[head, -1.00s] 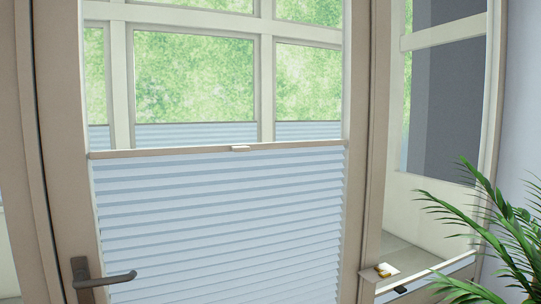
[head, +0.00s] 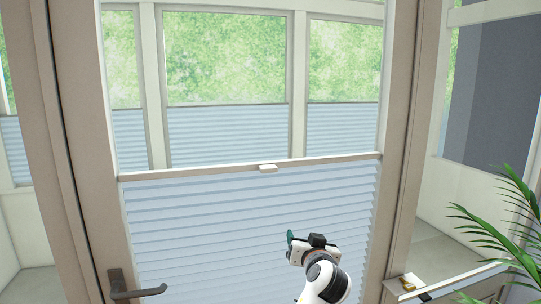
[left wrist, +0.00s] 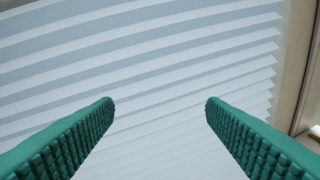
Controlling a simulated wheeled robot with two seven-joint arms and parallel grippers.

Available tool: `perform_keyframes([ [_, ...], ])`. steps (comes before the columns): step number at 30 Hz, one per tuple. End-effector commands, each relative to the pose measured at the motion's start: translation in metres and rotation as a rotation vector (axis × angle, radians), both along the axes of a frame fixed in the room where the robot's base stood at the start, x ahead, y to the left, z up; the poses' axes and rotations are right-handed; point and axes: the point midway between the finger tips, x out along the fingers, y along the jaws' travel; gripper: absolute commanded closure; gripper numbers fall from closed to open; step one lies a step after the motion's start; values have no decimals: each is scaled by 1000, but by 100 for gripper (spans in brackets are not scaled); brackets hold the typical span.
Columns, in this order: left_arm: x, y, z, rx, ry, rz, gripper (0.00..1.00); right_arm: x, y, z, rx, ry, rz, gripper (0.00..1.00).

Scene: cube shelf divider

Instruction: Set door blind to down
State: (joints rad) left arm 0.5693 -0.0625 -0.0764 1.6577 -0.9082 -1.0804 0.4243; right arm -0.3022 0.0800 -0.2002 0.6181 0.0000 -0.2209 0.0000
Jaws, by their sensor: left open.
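The door blind (head: 220,220) is a pale blue pleated blind covering the lower part of the door's glass. Its top rail (head: 200,173) runs across the door at mid-height, with a small white handle tab (head: 267,168) near its middle. My left gripper (head: 290,240) is in front of the blind, below and slightly right of the tab, apart from it. In the left wrist view the green fingers (left wrist: 158,104) are spread wide with nothing between them, facing the pleats. My right gripper is not in view.
The door frame has a dark lever handle (head: 135,289) at lower left. A green plant (head: 505,225) stands at the right, near a sill (head: 455,287) with small objects. Through the glass, other windows (head: 225,135) have similar blinds.

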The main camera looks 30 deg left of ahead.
Motion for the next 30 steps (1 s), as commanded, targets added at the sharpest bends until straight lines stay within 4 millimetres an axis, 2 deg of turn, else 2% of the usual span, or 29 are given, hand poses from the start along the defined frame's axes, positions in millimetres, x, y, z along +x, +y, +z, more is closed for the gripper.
perform_keyframes([
  [1,-10,7,53,-15,-78,49,35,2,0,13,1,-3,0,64],
  [3,-24,17,97,-35,-159,109,35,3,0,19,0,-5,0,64],
  [6,-42,26,136,-60,-236,168,35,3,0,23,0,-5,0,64],
  [8,-49,29,149,-69,-264,189,35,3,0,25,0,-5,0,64],
  [11,-51,35,157,-74,-281,205,35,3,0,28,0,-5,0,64],
  [14,-43,44,158,-72,-280,207,35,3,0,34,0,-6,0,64],
  [24,1,95,159,-71,-277,205,35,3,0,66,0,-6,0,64],
  [30,19,115,157,-71,-278,204,35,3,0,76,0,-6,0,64],
])
